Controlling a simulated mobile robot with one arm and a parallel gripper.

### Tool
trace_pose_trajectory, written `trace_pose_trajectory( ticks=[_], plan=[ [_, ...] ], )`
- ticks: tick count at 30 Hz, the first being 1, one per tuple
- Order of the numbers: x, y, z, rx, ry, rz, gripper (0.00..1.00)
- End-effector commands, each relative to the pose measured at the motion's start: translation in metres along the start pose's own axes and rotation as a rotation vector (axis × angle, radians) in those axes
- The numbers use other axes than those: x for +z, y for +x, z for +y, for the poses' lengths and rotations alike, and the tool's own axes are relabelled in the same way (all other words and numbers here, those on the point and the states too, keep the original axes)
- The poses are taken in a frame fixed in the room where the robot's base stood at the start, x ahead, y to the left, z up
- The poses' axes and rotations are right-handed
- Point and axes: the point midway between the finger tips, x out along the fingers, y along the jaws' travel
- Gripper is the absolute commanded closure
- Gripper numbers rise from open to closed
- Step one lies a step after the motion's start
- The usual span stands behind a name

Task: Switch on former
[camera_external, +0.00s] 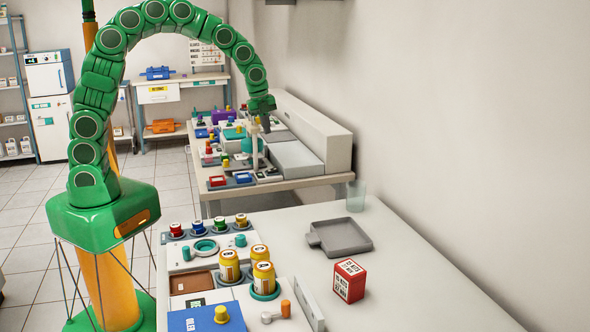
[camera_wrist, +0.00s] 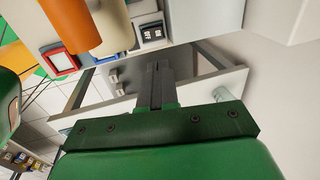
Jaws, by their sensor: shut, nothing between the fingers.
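My gripper (camera_external: 265,124) hangs pointing down over the far bench unit, near an upright beige post (camera_external: 255,148). In the wrist view its dark fingers (camera_wrist: 157,72) are together with nothing between them. A black switch with white lettering (camera_wrist: 152,33) sits on a pale panel beyond the fingertips, apart from them. It appears as a small dark patch (camera_external: 268,173) at the bench unit's front in the external view. A red-framed key (camera_wrist: 59,61) lies left of it. Which body is the former, and whether the switch is on, I cannot tell.
A beige cylinder (camera_wrist: 115,28) and an orange cylinder (camera_wrist: 70,22) stand close to the switch. Red (camera_external: 217,181) and blue (camera_external: 244,178) keys sit along the same front. A long grey housing (camera_external: 312,135) lines the wall side. The nearer bench holds yellow jars (camera_external: 229,266) and a grey tray (camera_external: 340,237).

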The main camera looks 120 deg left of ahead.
Motion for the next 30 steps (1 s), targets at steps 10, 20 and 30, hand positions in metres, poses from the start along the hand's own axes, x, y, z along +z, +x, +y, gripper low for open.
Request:
trace_pose_trajectory(
  ticks=[10, 20, 30],
  plan=[
    [0.000, 0.004, 0.001, 0.002, 0.000, -0.001, 1.00],
    [0.000, 0.045, 0.002, 0.005, 0.002, -0.002, 1.00],
    [0.001, 0.094, 0.001, 0.004, 0.000, -0.001, 1.00]
  ],
)
